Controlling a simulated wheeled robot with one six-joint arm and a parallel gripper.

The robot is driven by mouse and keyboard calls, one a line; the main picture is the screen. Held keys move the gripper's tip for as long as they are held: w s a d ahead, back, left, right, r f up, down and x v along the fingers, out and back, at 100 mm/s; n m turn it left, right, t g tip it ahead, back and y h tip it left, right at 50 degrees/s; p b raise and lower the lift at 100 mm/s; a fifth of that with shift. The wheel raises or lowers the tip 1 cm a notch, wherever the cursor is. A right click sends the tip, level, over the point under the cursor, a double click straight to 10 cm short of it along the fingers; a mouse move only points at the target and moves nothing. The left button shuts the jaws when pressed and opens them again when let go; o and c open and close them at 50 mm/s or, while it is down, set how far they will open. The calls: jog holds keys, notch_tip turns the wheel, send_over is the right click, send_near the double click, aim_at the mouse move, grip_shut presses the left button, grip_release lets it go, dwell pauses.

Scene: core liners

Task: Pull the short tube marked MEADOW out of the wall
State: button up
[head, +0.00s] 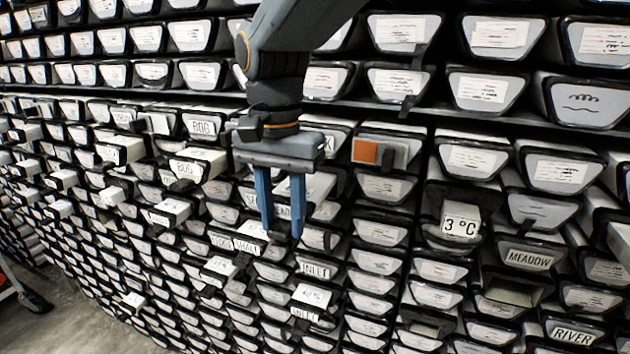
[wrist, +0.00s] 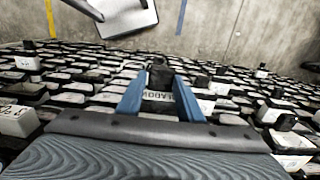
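My gripper (head: 283,233) hangs in front of the wall in the head view, its two blue fingers apart and pointing down. In the wrist view the fingers (wrist: 159,104) stand on either side of a pale label (wrist: 158,96) that seems to read MEADOW upside down, with a dark knob-like part (wrist: 160,74) beyond it. I cannot tell whether the fingers touch it. In the head view the fingers hide part of a pale short tube (head: 318,188) behind them. Another label reading MEADOW (head: 530,259) is on the wall at the right, well away from my gripper.
An orange-fronted block (head: 365,151) juts out right of my wrist, and a 3 °C box (head: 460,224) farther right. Bare floor (head: 70,320) shows at lower left.

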grip_shut()
jog(key=s+a+p, duration=0.3)
jog(key=s+p, duration=0.1)
jog(key=s, duration=0.5)
jog(key=shift+a+p, duration=0.3)
dwell(0.4)
jog(key=o, duration=0.6)
grip_release()
